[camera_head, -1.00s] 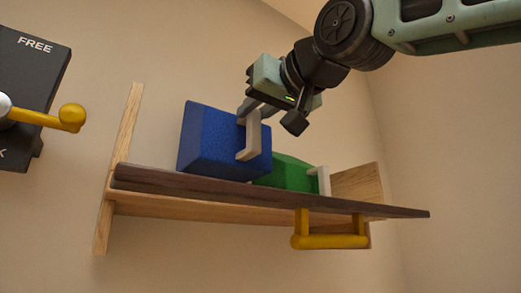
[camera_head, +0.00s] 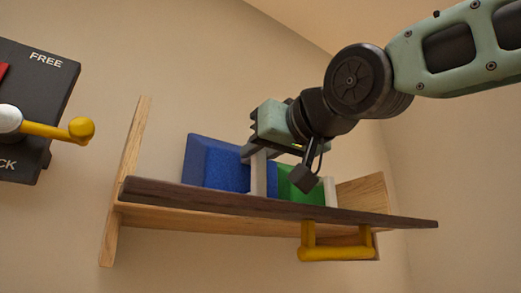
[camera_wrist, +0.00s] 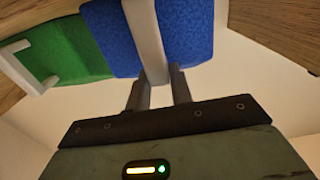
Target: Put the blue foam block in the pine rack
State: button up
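The blue foam block (camera_head: 212,165) stands at the left part of the pine rack (camera_head: 180,217), its lower edge hidden behind the dark front strip. A pale handle runs down its face. My gripper (camera_head: 252,156) is at this handle from the right. In the wrist view the two fingers (camera_wrist: 158,88) flank the handle closely and look shut on it, with the blue block (camera_wrist: 187,30) just beyond. Whether the block's underside rests on the rack is hidden.
A green block (camera_head: 287,182) with a pale handle stands in the rack just right of the blue one. A yellow handle (camera_head: 337,253) hangs below the rack's right part. A dark panel (camera_head: 45,95) with a yellow-knobbed lever is at the left.

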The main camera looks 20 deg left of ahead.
jog(key=o, duration=0.3)
jog(key=shift+r, duration=0.2)
jog(key=b+v, duration=0.6)
jog(key=v, duration=0.6)
jog(key=shift+f, duration=0.1)
